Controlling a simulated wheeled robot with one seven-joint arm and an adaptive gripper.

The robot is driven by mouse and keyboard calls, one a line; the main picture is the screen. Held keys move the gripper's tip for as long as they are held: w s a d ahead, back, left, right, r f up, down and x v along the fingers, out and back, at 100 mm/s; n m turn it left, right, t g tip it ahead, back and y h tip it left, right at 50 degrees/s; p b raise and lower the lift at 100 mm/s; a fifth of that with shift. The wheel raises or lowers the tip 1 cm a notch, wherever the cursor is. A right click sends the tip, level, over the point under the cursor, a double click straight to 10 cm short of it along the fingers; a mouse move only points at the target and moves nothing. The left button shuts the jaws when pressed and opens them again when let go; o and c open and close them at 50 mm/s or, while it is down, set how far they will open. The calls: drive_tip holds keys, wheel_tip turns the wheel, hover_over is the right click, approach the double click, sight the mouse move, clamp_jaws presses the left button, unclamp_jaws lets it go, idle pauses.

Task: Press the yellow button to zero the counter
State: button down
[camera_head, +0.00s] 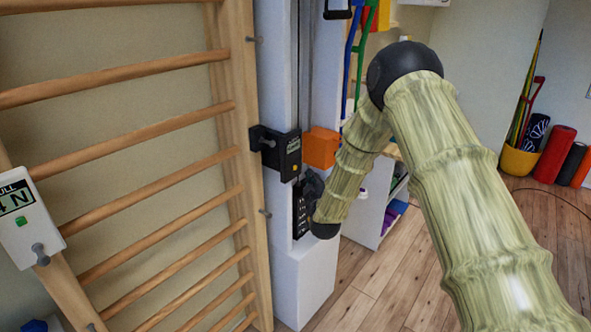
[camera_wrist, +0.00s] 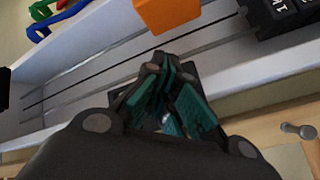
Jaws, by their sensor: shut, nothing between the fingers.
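The black counter box (camera_head: 289,152) with a small display is mounted on the white column. A tiny yellow button (camera_head: 295,167) shows at its lower front. In the wrist view part of the black counter (camera_wrist: 285,14) is at the top right, with its button not visible. My gripper (camera_head: 312,185) is just below and to the right of the counter, in front of the column, partly hidden by my arm. In the wrist view the gripper (camera_wrist: 166,75) is shut and empty, with teal pads on its dark fingers. I cannot tell its exact gap to the counter.
An orange block (camera_head: 320,147) sits right beside the counter. A dark labelled strip (camera_head: 301,212) is below it on the white column (camera_head: 317,285). Wooden wall bars (camera_head: 150,155) stand left, with a white gauge with a green button (camera_head: 27,214). The wooden floor at right is open.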

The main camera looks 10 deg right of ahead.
drive_tip(key=shift+s+d, duration=0.65)
drive_tip(key=shift+s, duration=0.2)
drive_tip(key=s+a+f+m+g+y, duration=0.3)
drive_tip(key=s+f+g, duration=0.6)
drive_tip(key=s+f, duration=1.75)
drive_tip(key=s+a+f+m+g, duration=0.1)
drive_tip(key=s+f+m+g, duration=0.1)
drive_tip(key=s, duration=0.9)
drive_tip(key=s+a+f+m+g, duration=0.1)
drive_tip(key=s+f+g, duration=0.3)
drive_tip(key=s, duration=0.8)
drive_tip(key=s+a+f+m+g, duration=0.1)
drive_tip(key=s+f+m+g, duration=0.1)
drive_tip(key=s, duration=1)
drive_tip(key=shift+s+f+m+g, duration=0.15)
drive_tip(key=shift+f+m+g, duration=0.25)
drive_tip(key=shift+g, duration=0.4)
